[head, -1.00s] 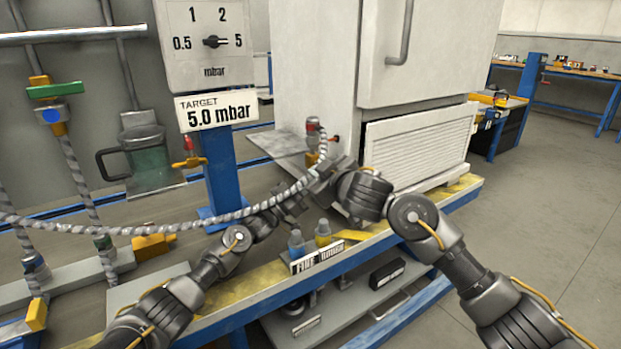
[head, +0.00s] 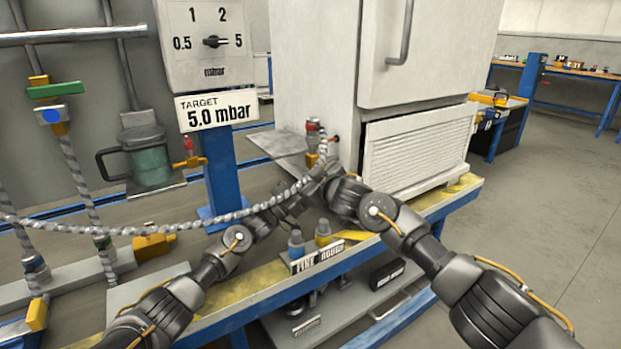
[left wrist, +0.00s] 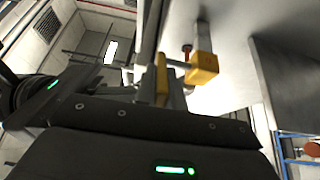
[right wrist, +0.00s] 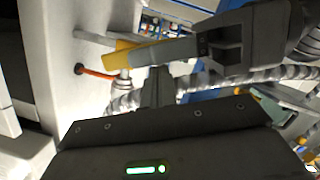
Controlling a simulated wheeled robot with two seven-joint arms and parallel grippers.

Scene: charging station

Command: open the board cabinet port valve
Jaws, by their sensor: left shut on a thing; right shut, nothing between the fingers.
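The cabinet port (head: 312,158) is a yellow fitting low on the front left of the white cabinet, with a grey and red top (head: 313,125) and a small red handle (head: 335,138) beside it. In the right wrist view an orange-red stem (right wrist: 98,73) reaches the white wall beside a yellow fitting (right wrist: 125,58). My left gripper (head: 291,197) is shut on a grey-and-yellow hose fitting (right wrist: 150,52). My right gripper (head: 325,178) is shut and empty, just below the port. Its fingertips are partly hidden, so I cannot tell whether it touches the valve.
A braided hose (head: 150,230) runs from the left to the grippers. A gauge box (head: 210,65) and a 5.0 mbar target sign (head: 217,110) stand on a blue post (head: 220,180). The floor on the right is clear.

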